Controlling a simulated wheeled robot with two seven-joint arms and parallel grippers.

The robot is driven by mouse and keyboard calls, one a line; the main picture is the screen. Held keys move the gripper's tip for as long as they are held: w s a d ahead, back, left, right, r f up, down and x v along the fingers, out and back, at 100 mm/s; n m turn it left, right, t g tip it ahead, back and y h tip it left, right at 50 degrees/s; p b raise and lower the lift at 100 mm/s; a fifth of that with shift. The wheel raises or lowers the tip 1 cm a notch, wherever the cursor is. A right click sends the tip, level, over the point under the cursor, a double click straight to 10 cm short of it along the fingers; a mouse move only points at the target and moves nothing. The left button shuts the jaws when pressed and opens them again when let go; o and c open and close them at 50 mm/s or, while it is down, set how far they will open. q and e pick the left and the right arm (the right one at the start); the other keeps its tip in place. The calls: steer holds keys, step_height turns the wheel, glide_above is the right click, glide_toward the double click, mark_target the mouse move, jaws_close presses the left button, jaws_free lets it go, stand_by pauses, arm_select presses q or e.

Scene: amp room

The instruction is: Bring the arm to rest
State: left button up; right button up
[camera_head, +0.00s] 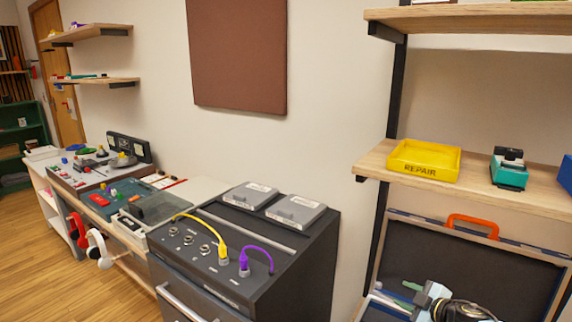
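My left gripper is not in view.
A dark amp cabinet (318,262) with yellow (205,228) and purple (262,252) cables and two grey boxes stands at centre. A wooden shelf (535,190) holds a yellow REPAIR tray (423,161) and a teal device (509,172). Headphones (97,248) hang at left; floor there is clear.

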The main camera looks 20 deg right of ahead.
steer(key=s+a+f+m+g+h, duration=0.1)
steer(key=s+a+f+m, duration=0.15)
steer(key=a, duration=0.35)
steer(key=s+a+f+m+h, duration=0.1)
steer(key=s+a, duration=0.2)
steer(key=a, duration=0.3)
steer(key=s+a+f+m+g, duration=0.1)
steer(key=s+a, duration=0.2)
steer(key=a, duration=0.4)
steer(key=s+a+r+m+g, duration=0.25)
steer(key=s+a+g, duration=0.2)
steer(key=s, duration=0.65)
steer(key=s+a+r+m+g, duration=0.1)
steer(key=s+a+r+g, duration=0.3)
steer(key=s, duration=0.8)
step_height(320, 180, down, 24)
steer(key=a, duration=0.1)
steer(key=s+d+f+g, duration=0.1)
steer(key=s+d+f, duration=0.2)
steer(key=s+f, duration=1.3)
steer(key=shift+s+f+g+y, duration=0.15)
steer(key=shift+s+g+y, duration=0.2)
steer(key=shift+s, duration=0.45)
